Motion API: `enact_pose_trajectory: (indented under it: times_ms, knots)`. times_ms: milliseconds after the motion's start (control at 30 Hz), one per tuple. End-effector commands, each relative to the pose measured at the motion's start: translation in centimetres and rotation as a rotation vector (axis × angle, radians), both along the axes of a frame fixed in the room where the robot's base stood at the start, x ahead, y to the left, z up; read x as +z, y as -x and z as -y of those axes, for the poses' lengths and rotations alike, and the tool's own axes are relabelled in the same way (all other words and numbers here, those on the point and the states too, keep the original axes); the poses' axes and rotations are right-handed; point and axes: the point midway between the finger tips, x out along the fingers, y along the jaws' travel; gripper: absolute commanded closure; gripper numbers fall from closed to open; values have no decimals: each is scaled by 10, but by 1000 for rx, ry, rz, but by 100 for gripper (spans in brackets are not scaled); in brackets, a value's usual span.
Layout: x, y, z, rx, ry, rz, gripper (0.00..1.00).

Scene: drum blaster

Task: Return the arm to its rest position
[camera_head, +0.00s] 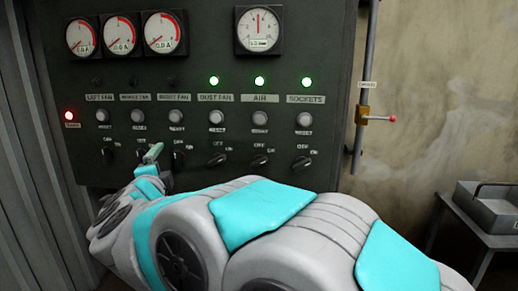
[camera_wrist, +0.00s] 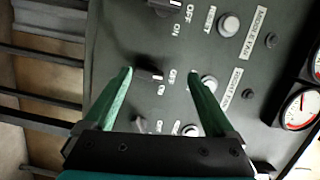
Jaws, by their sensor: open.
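My gripper (camera_head: 154,154) is in front of the lower left part of the dark control panel (camera_head: 205,70) in the head view. In the wrist view my gripper (camera_wrist: 160,76) has its two green fingers spread apart. A black rotary switch (camera_wrist: 149,74) shows between the fingertips. I cannot tell whether the fingers touch the panel or the switch, and nothing is held. My grey and turquoise arm stretches from the lower right of the head view to the panel and hides its lower edge.
Green lamps glow above dust fan (camera_head: 214,80), air (camera_head: 259,81) and sockets (camera_head: 306,83). A red lamp (camera_head: 70,115) glows at the left. A pipe with a brass lever (camera_head: 378,119) stands right of the panel. A metal box (camera_head: 490,207) sits on a table at the far right.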

Motion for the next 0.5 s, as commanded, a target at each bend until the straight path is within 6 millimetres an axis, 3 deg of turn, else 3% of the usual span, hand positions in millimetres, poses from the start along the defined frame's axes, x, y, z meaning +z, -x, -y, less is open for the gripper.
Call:
enact_pose_trajectory:
  times_ms: [67, 233, 367, 500]
  knots:
    - [3, -4, 9, 96, 73, -13, 10]
    - [-12, 8, 25, 308, 267, -62, 10]
    - [-41, 29, 51, 452, 437, -131, 10]
    - [-83, 63, 92, 593, 625, -236, 10]
